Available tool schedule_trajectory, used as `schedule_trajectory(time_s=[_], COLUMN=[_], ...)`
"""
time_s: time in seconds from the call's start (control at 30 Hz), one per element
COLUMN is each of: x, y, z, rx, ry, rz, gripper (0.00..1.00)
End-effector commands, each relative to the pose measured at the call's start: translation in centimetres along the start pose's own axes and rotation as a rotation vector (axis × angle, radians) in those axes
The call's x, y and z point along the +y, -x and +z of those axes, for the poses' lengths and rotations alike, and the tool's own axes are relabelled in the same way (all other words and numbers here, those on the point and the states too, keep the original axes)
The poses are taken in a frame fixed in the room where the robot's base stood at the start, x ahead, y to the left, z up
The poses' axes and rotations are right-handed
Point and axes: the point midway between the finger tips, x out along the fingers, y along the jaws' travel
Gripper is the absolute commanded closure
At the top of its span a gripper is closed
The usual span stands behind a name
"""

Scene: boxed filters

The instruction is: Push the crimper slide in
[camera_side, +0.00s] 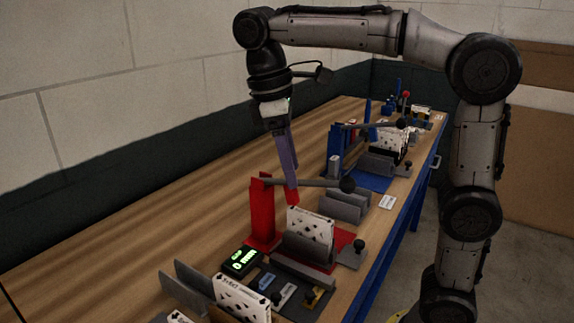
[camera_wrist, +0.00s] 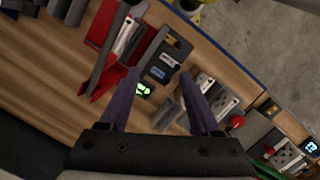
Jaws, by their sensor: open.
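The red crimper (camera_side: 262,212) stands on the bench, with a long grey lever (camera_side: 310,183) ending in a black ball. In its grey holder (camera_side: 308,247) a white patterned box (camera_side: 311,222) stands upright. The slide, a grey piece with a black knob (camera_side: 359,245), sticks out to the right of the holder over the red base. My gripper (camera_side: 291,198) is above and behind the crimper, fingers pointing down near the lever. In the wrist view my gripper (camera_wrist: 164,85) is open and empty, and the red crimper (camera_wrist: 98,84) shows to the left. The slide is not clear there.
In front are a small green-lit display (camera_side: 242,262), a dark tray with coloured blocks (camera_side: 272,286), and another white box (camera_side: 242,298) in a grey holder. Grey blocks (camera_side: 344,205) and a blue station (camera_side: 338,150) stand behind. The bench's left side is bare wood.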

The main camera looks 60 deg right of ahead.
Motion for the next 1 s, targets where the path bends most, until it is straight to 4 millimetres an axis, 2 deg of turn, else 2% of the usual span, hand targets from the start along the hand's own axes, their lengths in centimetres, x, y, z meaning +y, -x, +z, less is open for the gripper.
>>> schedule_trajectory(time_s=[0.2, 0.57, 0.67, 0.9, 1.0], x=[-1.1, -1.1, -1.0, -0.8, 1.1], y=[0.1, 0.3, 1.2, 5.4, 4.8], z=[-0.5, -0.5, -0.3, 0.6, 2.0], rx=[-0.007, -0.007, -0.005, -0.004, 0.011], ry=[0.055, 0.057, 0.057, 0.050, -0.080], rz=[0.011, 0.011, 0.012, 0.011, -0.010], gripper=[0.36, 0.36, 0.36, 0.36, 0.36])
